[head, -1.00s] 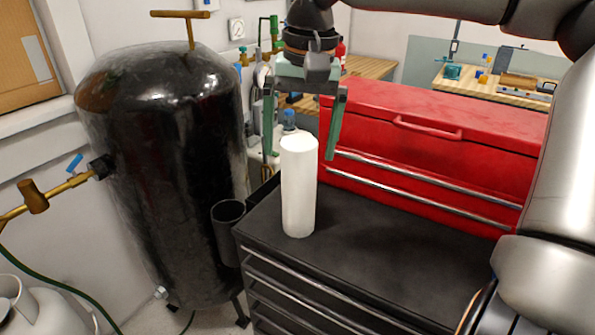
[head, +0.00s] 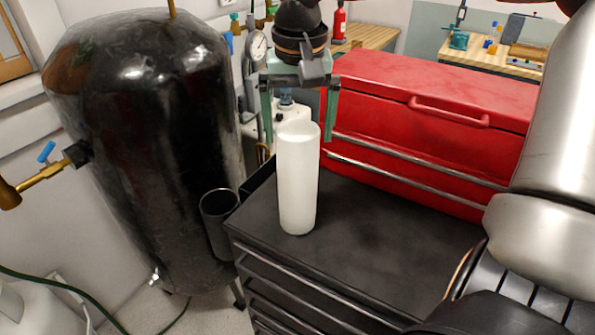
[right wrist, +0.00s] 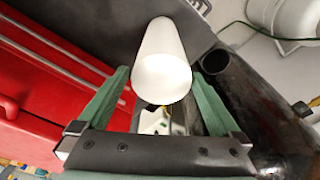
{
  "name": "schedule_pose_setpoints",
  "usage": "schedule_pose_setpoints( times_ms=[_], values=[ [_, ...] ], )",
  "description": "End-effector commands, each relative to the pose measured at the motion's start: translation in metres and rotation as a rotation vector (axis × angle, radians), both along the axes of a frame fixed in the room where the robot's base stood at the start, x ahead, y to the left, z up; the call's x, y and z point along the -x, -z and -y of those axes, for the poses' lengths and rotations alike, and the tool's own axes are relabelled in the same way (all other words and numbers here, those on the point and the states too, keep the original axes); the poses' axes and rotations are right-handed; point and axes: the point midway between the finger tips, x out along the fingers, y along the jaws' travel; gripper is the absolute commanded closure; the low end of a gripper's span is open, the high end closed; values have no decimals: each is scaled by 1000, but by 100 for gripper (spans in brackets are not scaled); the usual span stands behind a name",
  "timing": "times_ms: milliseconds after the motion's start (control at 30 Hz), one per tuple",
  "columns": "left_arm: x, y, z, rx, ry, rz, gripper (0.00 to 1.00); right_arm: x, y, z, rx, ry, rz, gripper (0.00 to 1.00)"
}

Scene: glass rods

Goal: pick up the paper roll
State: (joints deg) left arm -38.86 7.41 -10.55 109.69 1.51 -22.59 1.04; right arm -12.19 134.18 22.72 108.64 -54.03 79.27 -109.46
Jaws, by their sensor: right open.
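The fingers are apart and the gripper is open. In the right wrist view the roll (right wrist: 163,65) lies between the two fingers (right wrist: 157,95), with visible gaps on both sides. My left gripper is not in view.
A red tool chest (head: 420,130) stands behind and right of the roll. A large black tank (head: 145,150) with an open black cup (head: 220,207) beside it is at the left. The cabinet top (head: 380,235) is clear right of the roll.

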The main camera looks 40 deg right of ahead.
Motion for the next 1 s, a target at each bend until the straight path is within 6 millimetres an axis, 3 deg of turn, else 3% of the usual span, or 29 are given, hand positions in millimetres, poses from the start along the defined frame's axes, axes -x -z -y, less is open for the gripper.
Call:
schedule_pose_setpoints(
  times_ms=[500, 767, 1000],
  values=[
    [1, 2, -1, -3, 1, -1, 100, -2, 58, -1, -1, 0, -2, 0],
    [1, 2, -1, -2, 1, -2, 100, -2, 61, 0, -1, 0, 0, 0],
    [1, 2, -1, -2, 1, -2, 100, -2, 60, 0, -1, 0, 0, 25]
  ],
)
